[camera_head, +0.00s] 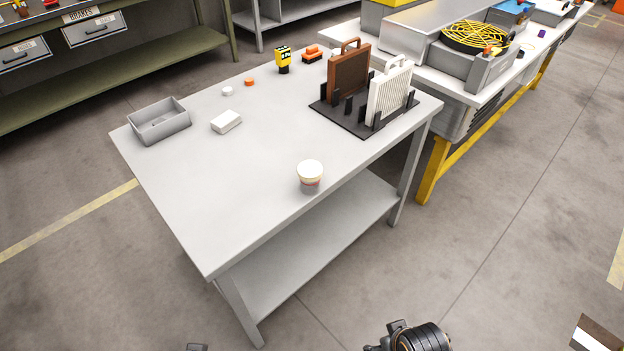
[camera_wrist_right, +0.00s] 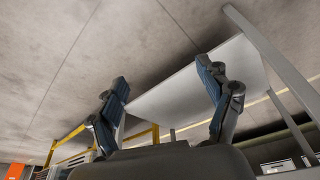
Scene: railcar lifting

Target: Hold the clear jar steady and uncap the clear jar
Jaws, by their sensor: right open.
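The clear jar (camera_head: 311,186) stands upright near the front edge of the grey table, with a wide whitish cap (camera_head: 310,169) on top. Its contents are hard to make out at this size. Nothing touches it. My right gripper (camera_wrist_right: 162,78) is open and empty in the right wrist view, its two fingers spread wide with the table beyond them. In the head view part of my right arm shows at the bottom edge, in front of and below the table, well away from the jar.
The grey table (camera_head: 190,220) is clear around the jar. A grey bin (camera_head: 160,122), a white box (camera_head: 226,121), small caps and a yellow-black item (camera_head: 283,60) sit farther back. A black rack (camera_head: 335,118) holds brown and white panels. A lower shelf (camera_head: 310,240) runs beneath.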

